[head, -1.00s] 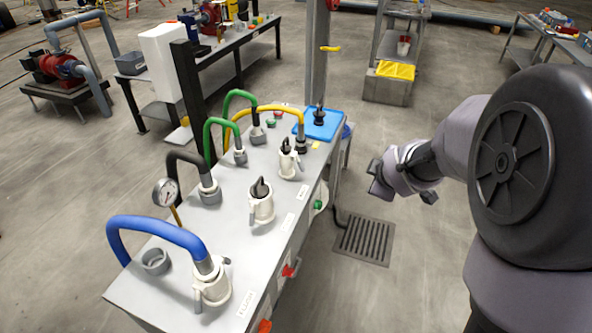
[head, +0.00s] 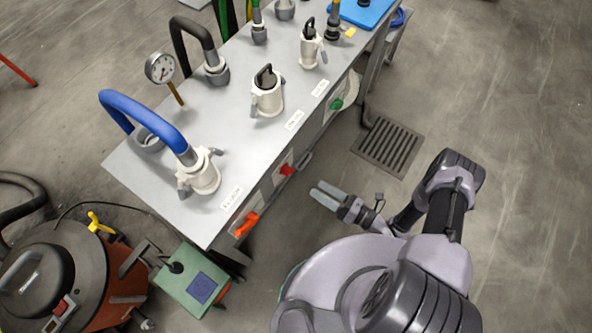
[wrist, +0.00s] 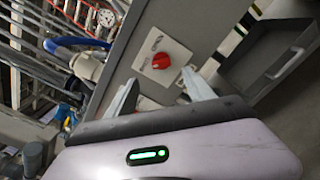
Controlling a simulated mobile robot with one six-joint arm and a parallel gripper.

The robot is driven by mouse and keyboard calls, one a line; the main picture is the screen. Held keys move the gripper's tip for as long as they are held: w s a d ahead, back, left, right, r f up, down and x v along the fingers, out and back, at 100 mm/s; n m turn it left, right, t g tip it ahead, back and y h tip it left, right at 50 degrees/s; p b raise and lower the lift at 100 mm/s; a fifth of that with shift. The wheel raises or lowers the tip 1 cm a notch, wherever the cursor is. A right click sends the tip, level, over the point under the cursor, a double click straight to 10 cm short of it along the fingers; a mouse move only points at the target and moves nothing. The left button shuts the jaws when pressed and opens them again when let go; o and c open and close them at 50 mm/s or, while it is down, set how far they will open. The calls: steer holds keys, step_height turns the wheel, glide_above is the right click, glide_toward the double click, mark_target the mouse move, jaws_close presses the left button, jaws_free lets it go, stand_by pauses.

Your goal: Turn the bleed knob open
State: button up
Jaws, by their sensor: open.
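A red knob (wrist: 161,60) sits on a pale labelled plate (wrist: 172,72) on the grey bench front in the wrist view; the label is too small to read. In the head view, a red knob (head: 287,169) shows on the bench front, between an orange handle (head: 247,224) and a green knob (head: 337,104). I cannot read which is marked bleed. My gripper (head: 321,188) is open and empty, pointing at the bench front, a little right of the red knob and apart from it. In the wrist view, the fingers of my gripper (wrist: 162,83) stand spread below the red knob.
The bench top (head: 225,115) carries hose couplings, a blue hose (head: 145,115) and a gauge (head: 160,68). A grey handle (head: 304,161) is beside the red knob. A floor grate (head: 388,146) lies right. A green box (head: 193,280) and round machine (head: 60,275) stand lower left.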

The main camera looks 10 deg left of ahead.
mark_target(292, 173)
steer(key=b+x, duration=0.2)
steer(key=x, duration=0.9)
steer(key=shift+w+a, duration=0.1)
steer(key=shift+w, duration=0.1)
jaws_close()
steer(key=shift+m, duration=0.3)
steer(key=m, duration=0.3)
steer(key=shift+m, duration=0.3)
steer(key=m, duration=0.9)
steer(key=f+m, duration=0.1)
steer(key=m, duration=0.3)
steer(key=shift+m+b, duration=0.3)
steer(key=shift+b, duration=0.05)
steer(key=shift+m, duration=0.3)
